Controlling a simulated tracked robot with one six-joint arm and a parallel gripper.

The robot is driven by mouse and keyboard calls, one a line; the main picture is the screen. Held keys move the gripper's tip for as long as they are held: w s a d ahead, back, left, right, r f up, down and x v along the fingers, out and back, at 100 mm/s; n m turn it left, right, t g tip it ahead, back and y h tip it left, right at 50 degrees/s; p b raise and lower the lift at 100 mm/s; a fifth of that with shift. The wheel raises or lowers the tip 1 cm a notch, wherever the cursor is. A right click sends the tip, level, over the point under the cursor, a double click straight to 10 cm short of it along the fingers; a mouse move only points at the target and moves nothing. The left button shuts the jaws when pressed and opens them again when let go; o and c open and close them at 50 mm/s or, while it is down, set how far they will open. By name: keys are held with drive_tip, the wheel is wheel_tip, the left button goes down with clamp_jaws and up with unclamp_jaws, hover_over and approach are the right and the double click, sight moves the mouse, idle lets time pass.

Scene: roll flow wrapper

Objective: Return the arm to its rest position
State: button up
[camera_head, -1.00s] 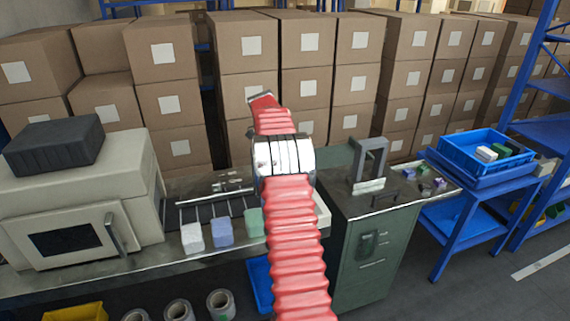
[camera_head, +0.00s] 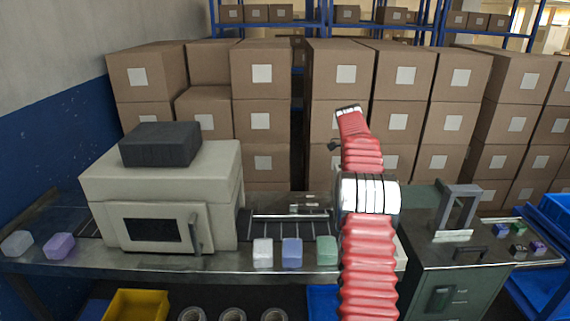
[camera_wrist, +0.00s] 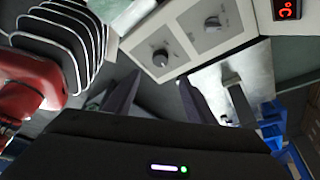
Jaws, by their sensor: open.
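My red sleeved arm (camera_head: 365,190) with a pale banded joint stands upright in front of the bench in the head view. Its upper part bends at a grey cap near the stacked boxes. My gripper (camera_wrist: 158,98) shows in the wrist view as two dark fingers spread apart with nothing between them. The gripper is not clearly visible in the head view. Beyond the fingers is a pale control panel (camera_wrist: 185,42) with two knobs. A red digital display (camera_wrist: 287,9) is at the top right.
The bench carries a beige machine (camera_head: 218,170), white (camera_head: 263,253), blue (camera_head: 292,253) and green (camera_head: 326,250) blocks by a roller section. A green cabinet (camera_head: 460,275) stands right of my arm. Stacked cartons (camera_head: 345,75) rise behind. A yellow bin (camera_head: 135,305) is below.

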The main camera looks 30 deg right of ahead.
wheel_tip(320, 180, down, 6)
drive_tip(key=a+n+t, duration=0.1)
drive_tip(key=a+n, duration=0.1)
drive_tip(key=n, duration=0.9)
drive_tip(key=a+r+n+t, duration=0.2)
drive_tip(key=a+r+n, duration=0.2)
drive_tip(key=a+n, duration=0.75)
drive_tip(key=s+a+r+n+t, duration=0.2)
drive_tip(key=s+a, duration=0.4)
drive_tip(key=a, duration=0.5)
drive_tip(key=s+a+r+n+t, duration=0.2)
drive_tip(key=s+a+r+n, duration=0.2)
drive_tip(key=s+a, duration=0.3)
drive_tip(key=s+a+r+n+t+y, duration=0.1)
drive_tip(key=s+a+n, duration=0.4)
drive_tip(key=a, duration=1.1)
drive_tip(key=shift+s+a+r+t, duration=0.4)
drive_tip(key=shift+s+r+t, duration=0.5)
drive_tip(key=shift+s, duration=0.35)
